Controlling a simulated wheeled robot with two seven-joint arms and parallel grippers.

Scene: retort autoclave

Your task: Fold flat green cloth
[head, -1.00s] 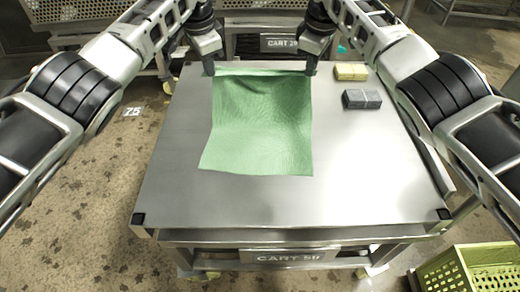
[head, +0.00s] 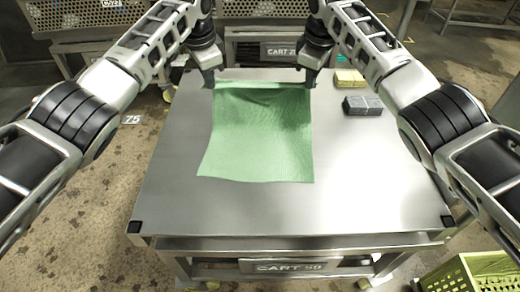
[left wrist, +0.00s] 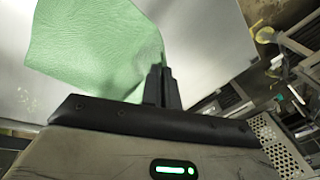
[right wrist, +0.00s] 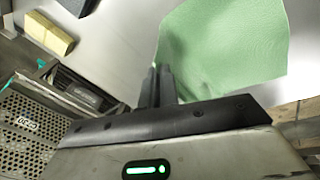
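The green cloth (head: 258,140) lies spread on the steel cart top (head: 370,190), its far edge raised in a low ridge between my grippers. My left gripper (head: 210,84) is at the cloth's far left corner, and my right gripper (head: 309,84) is at its far right corner. In the left wrist view the fingers (left wrist: 162,85) are closed together on the cloth's corner. In the right wrist view the fingers (right wrist: 158,85) are likewise closed together at the other corner. The cloth's near edge lies flat on the cart.
A yellow block (head: 350,79) and a grey strapped block (head: 362,105) sit right of the cloth. A yellow-green crate (head: 468,274) stands at the lower right on the floor. The near part and left side of the cart top are clear. Another cart stands behind.

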